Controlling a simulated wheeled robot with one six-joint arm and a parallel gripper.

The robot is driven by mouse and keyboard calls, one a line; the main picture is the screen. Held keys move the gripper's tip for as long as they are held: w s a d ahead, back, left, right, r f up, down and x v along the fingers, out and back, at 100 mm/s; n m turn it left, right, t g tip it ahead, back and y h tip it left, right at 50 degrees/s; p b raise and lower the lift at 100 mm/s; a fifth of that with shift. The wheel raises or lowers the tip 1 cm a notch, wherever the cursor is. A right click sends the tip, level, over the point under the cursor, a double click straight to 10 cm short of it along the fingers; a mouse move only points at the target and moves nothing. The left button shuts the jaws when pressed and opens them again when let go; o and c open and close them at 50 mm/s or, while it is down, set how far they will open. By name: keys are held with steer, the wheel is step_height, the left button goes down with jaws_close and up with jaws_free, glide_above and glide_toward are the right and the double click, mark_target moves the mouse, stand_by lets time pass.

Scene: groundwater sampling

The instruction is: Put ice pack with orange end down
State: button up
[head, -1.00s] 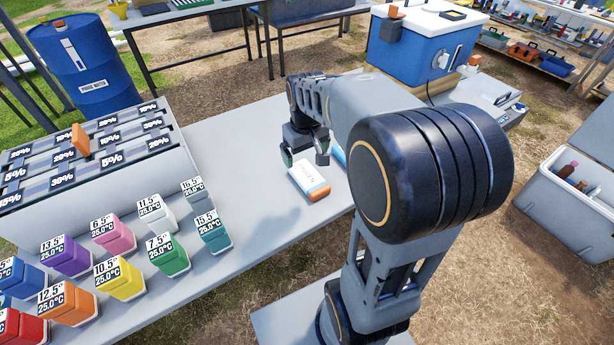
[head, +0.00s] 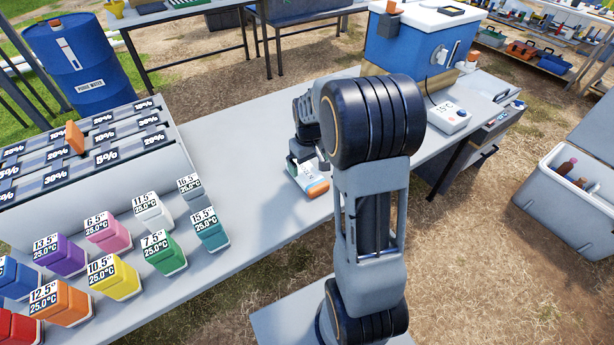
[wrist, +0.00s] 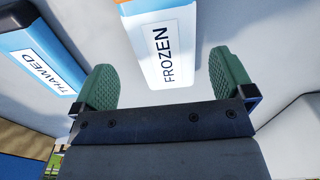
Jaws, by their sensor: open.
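The ice pack with the orange end (head: 316,187) lies flat on the grey table, orange end toward the near side in the head view. In the wrist view its white and blue body (wrist: 158,55) carries a FROZEN label, and only a sliver of orange shows at the top edge. My gripper (wrist: 165,82) is open, with one green finger pad to each side of the pack's line. The pack's near end reaches toward the gap between the pads; I cannot tell whether they touch it. In the head view my gripper (head: 303,160) is low over the pack's far end, partly hiding it.
Coloured blocks (head: 115,278) and a percentage-labelled rack (head: 75,170) stand at left. A small temperature device (head: 447,116) and blue cooler (head: 410,45) are at back right.

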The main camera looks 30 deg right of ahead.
mark_target(307, 172)
steer(key=f, duration=0.5)
steer(key=shift+w+a+b, duration=0.1)
steer(key=shift+a+b, duration=0.15)
steer(key=shift+b, duration=0.1)
steer(key=shift+r, duration=0.1)
steer(key=c, duration=1.2)
steer(key=shift+r, duration=0.1)
